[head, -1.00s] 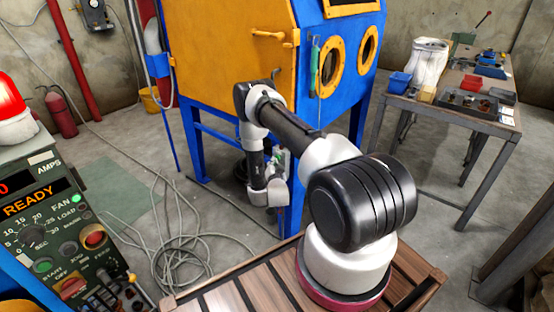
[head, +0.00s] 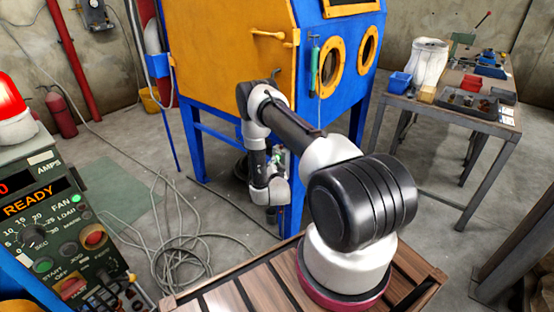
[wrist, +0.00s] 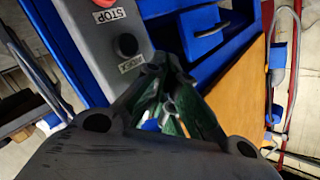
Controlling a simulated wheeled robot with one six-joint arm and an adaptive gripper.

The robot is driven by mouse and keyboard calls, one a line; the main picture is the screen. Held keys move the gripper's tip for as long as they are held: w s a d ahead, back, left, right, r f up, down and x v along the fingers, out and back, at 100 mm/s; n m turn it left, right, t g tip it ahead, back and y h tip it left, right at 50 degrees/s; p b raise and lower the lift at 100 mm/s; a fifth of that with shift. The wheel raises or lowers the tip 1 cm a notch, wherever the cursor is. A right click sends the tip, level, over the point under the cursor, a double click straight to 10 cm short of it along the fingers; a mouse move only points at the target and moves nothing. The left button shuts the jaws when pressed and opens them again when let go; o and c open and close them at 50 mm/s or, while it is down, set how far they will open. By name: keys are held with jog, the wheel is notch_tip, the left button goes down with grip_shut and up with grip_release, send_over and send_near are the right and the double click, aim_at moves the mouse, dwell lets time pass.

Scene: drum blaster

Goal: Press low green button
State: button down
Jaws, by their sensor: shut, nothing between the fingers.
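In the wrist view, a grey control box (wrist: 82,50) carries a red button (wrist: 106,4) beside a STOP label and a dark round button (wrist: 127,45) beside a second, hard-to-read label. The dark button's colour is unclear; it looks nearly black. My gripper (wrist: 158,76) is shut and empty, with its tip close to the box near the dark button. Contact cannot be told. In the head view, the end of my arm is low beside the blue leg of the blasting cabinet (head: 225,60), and the fingertips are hidden. A green START button (head: 44,265) shows on the panel at left.
The control panel (head: 60,200) with a red lamp stands at left. Loose cables (head: 190,255) lie on the floor near the cabinet. A workbench (head: 470,108) with bins stands at right. Open floor lies between the bench and the cabinet.

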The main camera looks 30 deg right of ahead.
jog(key=shift+s+a, duration=0.1)
jog(key=shift+a, duration=0.05)
jog(key=shift+s+a, duration=0.25)
jog(key=shift+a, duration=0.4)
jog(key=shift+s+a, duration=0.3)
jog(key=shift+a, duration=0.5)
jog(key=shift+s+a, duration=0.25)
jog(key=shift+a, duration=0.5)
jog(key=shift+s+a, duration=0.3)
jog(key=shift+a, duration=0.5)
